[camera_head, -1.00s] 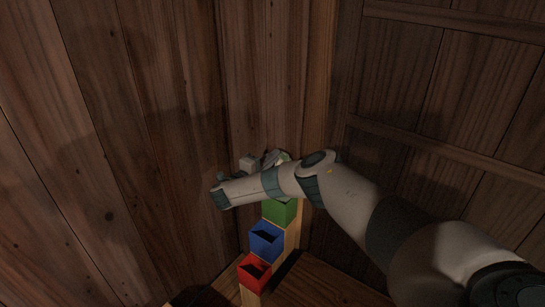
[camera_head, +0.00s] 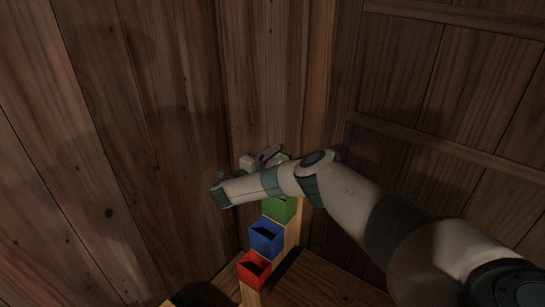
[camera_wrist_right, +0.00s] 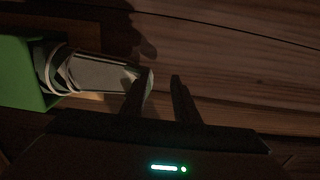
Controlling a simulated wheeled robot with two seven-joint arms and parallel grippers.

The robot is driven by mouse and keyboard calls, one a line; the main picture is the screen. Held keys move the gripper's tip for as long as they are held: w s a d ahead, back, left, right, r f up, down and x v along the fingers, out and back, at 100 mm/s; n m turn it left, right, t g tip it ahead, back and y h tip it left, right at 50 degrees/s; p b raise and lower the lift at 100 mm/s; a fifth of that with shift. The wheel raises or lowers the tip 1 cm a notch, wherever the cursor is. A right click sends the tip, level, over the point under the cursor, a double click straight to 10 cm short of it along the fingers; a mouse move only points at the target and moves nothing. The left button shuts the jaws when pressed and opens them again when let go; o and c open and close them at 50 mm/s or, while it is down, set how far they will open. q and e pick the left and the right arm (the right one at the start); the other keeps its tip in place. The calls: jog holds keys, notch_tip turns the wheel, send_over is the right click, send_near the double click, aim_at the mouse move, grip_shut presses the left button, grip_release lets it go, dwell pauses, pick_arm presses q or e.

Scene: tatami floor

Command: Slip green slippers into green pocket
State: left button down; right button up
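The green pocket (camera_head: 279,209) is the top box of a stepped wooden stand in the head view, partly hidden by my right arm. In the right wrist view, the green pocket (camera_wrist_right: 20,75) is at the left edge. A pale slipper (camera_wrist_right: 98,72) with straps lies with its strapped end at the pocket mouth and its other end sticking out; how deep it sits is unclear. My right gripper (camera_wrist_right: 158,90) is open at the outer end, one finger overlapping it in the picture. In the head view, my right gripper (camera_head: 262,158) is mostly behind its wrist. My left gripper is not in view.
A blue pocket (camera_head: 267,240) and a red pocket (camera_head: 254,270) step down below the green one. Wooden plank walls (camera_head: 170,110) stand close behind and on both sides. A wooden surface (camera_head: 325,280) lies at the lower right.

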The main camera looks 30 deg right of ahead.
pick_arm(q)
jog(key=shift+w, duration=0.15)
